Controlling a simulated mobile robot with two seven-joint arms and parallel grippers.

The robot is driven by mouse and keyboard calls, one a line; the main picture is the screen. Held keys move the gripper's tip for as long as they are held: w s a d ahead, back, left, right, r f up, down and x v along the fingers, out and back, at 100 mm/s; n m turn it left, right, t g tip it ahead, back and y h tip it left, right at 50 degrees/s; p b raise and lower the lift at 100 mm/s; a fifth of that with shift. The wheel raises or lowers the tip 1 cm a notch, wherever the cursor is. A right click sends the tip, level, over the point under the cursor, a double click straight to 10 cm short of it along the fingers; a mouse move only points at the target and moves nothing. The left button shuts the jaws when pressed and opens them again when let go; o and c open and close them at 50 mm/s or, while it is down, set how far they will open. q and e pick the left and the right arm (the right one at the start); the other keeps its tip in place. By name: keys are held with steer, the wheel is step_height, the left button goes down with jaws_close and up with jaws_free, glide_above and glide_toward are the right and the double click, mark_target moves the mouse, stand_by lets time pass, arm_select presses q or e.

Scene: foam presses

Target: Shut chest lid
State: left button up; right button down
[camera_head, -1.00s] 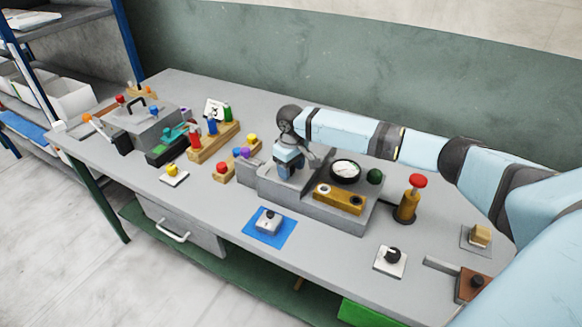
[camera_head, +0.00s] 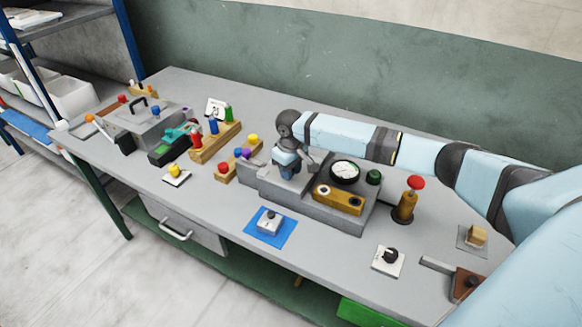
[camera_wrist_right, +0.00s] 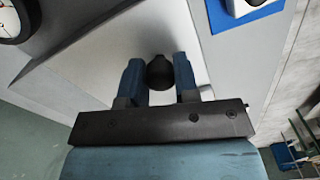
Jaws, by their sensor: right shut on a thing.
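My right gripper (camera_head: 288,172) is over the left part of a grey block-like chest (camera_head: 325,212) in the middle of the bench. In the right wrist view its two blue fingers (camera_wrist_right: 159,80) are shut on a dark round knob (camera_wrist_right: 160,72). The knob stands over a pale flat panel (camera_wrist_right: 110,62), which looks like the lid. In the head view the gripper hides the knob and much of the panel, so I cannot tell how far the lid is open. My left gripper is not in view.
Right of the gripper are a round gauge (camera_head: 344,171), a green knob (camera_head: 373,177) and a brass-coloured block (camera_head: 339,199). A red-topped post (camera_head: 405,205) stands further right. Wooden racks with coloured pegs (camera_head: 214,142) stand left. A blue mat (camera_head: 270,228) lies in front.

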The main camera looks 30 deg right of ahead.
steer(key=c, duration=0.9)
jaws_free()
steer(key=shift+s+a+f, duration=0.1)
steer(key=shift+a, duration=0.15)
steer(key=shift+o, duration=0.2)
steer(key=shift+r, duration=0.2)
steer(key=shift+r, duration=0.35)
step_height(320, 180, up, 13)
steer(key=b, duration=0.1)
steer(key=shift+a+f, duration=0.1)
steer(key=shift+f, duration=0.05)
